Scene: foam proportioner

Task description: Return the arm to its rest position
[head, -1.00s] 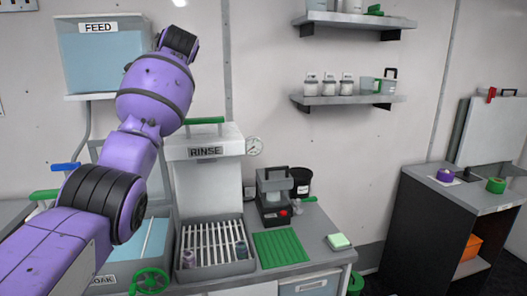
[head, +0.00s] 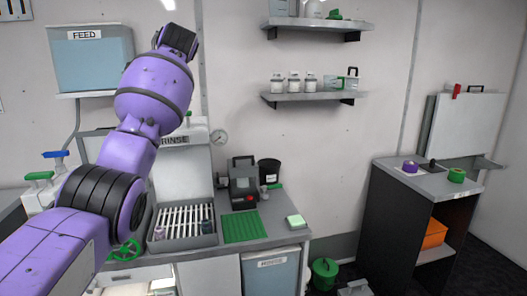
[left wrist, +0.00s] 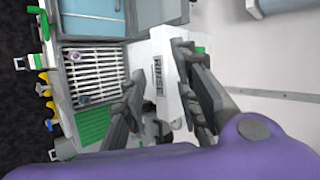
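My purple left arm (head: 153,95) is raised at the left of the head view, in front of the rinse station (head: 182,170). Its gripper cannot be made out in the head view. In the left wrist view my left gripper (left wrist: 160,62) has its two dark fingers spread apart, with nothing held between them. The rinse station's labelled white panel (left wrist: 160,72) shows behind the fingers, turned sideways. My right arm and gripper are in neither view.
A counter (head: 272,240) holds a slatted sink (head: 185,243), a green mat (head: 240,227) and a dark machine (head: 242,188). A feed tank (head: 92,60) hangs at upper left. Two wall shelves (head: 315,97) are at the back. A dark cabinet (head: 400,215) stands at right.

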